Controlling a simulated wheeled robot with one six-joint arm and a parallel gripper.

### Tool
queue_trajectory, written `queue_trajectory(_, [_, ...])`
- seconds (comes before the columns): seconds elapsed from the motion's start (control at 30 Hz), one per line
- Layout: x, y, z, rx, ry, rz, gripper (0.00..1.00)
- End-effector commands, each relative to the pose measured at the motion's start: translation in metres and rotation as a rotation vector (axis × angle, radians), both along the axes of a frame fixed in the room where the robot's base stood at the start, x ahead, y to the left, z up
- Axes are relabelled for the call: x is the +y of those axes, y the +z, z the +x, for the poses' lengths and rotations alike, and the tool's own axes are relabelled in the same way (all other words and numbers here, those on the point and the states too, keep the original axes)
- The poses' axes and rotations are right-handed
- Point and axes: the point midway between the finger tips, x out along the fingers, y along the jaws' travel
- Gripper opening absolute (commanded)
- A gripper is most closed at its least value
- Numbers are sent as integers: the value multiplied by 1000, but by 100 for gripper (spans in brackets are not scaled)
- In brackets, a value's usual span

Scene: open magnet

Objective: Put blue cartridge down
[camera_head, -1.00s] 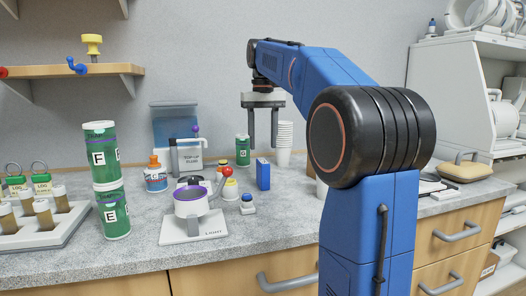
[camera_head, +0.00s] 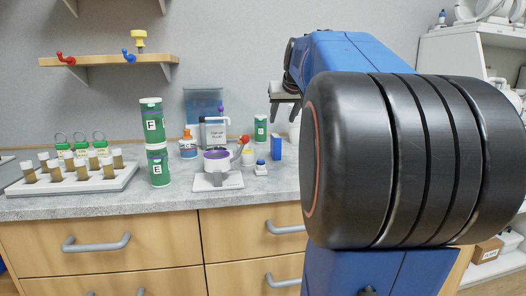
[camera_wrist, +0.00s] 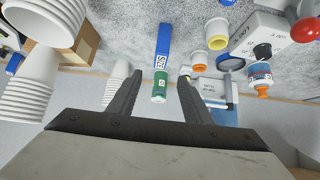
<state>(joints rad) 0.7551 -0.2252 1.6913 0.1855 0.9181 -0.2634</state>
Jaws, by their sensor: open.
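The blue cartridge (camera_head: 276,147) stands upright on the grey counter, right of the white stand with the purple-rimmed pot. In the wrist view the blue cartridge (camera_wrist: 164,40) lies beyond the fingertips, with white lettering on its near end. My gripper (camera_head: 283,118) is open and empty, above and apart from the cartridge. Its two dark fingers also show in the wrist view (camera_wrist: 160,76) with nothing held between them. My own arm covers the counter to the right in the head view.
A green canister (camera_head: 261,128) stands behind the cartridge. White stacked cups (camera_wrist: 38,70) are near my gripper. Stacked green canisters (camera_head: 155,145) and a vial rack (camera_head: 100,180) are left. A wall shelf (camera_head: 105,61) hangs above. The counter's front strip (camera_head: 245,196) is clear.

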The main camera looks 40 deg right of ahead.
Motion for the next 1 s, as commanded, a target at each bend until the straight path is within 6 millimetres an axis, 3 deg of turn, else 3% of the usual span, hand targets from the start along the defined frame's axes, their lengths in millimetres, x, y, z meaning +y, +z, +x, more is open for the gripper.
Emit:
queue_trajectory(0.17, [-8,-11,8,-6,-5,-5,45])
queue_trajectory(0.7, [-41,-76,63,-5,-4,-3,45])
queue_trajectory(1.0, [-48,-88,74,-6,-4,-5,45])
